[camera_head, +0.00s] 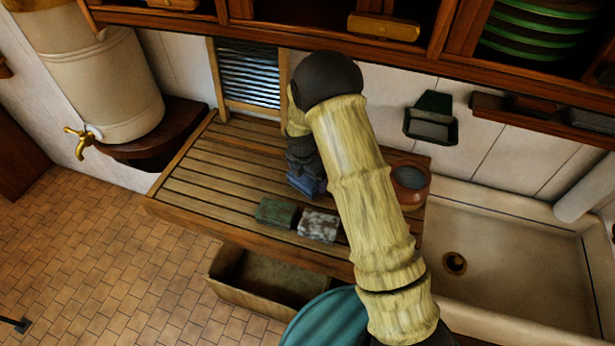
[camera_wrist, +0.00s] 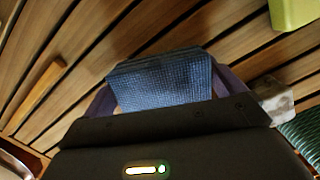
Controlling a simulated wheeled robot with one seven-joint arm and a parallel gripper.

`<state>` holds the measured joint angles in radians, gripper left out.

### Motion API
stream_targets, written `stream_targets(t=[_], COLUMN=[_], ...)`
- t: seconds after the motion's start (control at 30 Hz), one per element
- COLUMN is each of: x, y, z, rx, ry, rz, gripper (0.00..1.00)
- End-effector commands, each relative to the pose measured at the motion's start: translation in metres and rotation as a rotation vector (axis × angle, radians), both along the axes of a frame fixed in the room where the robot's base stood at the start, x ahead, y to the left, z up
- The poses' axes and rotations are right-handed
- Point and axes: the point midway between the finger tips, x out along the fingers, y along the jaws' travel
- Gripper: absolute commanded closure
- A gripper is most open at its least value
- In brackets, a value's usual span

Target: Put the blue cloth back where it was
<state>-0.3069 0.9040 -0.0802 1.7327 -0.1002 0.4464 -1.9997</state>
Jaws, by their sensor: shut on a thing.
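The blue cloth (camera_head: 307,185) is a small folded, dark blue pad. My gripper (camera_head: 304,168) is shut on it, pointing down over the slatted wooden draining board (camera_head: 205,175). In the wrist view, the cloth (camera_wrist: 160,85) sits between the two fingers of my gripper (camera_wrist: 168,98), its woven face showing. I cannot tell whether it touches the slats. A green folded cloth or block (camera_head: 275,212) and a grey-white speckled block (camera_head: 318,226) lie on the board in front of it. My arm hides part of the board to the right.
A reddish bowl (camera_head: 410,183) stands at the board's right end, beside the white sink (camera_head: 510,245). A wall-mounted green holder (camera_head: 432,120) hangs behind. A slatted rack (camera_head: 248,78) stands at the back. An open box or drawer (camera_head: 225,283) sits below. The board's left side is clear.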

Motion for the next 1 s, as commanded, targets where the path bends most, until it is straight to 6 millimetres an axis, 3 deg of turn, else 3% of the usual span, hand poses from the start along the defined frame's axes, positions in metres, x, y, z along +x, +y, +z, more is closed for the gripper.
stream_targets(t=[0.13, 0.5, 0.53, 0.57, 1.0], x=[0.000, 0.000, 0.000, 0.000, 0.000], y=[0.000, 0.000, 0.000, 0.000, 0.002], z=[-0.013, -0.019, -0.019, -0.018, -0.007], rx=[-0.001, 0.000, 0.000, 0.000, 0.001], ry=[0.001, -0.001, -0.001, -0.001, -0.003], rz=[0.000, 0.000, 0.000, 0.000, 0.003], gripper=[0.56, 0.56, 0.03, 0.00, 0.00])
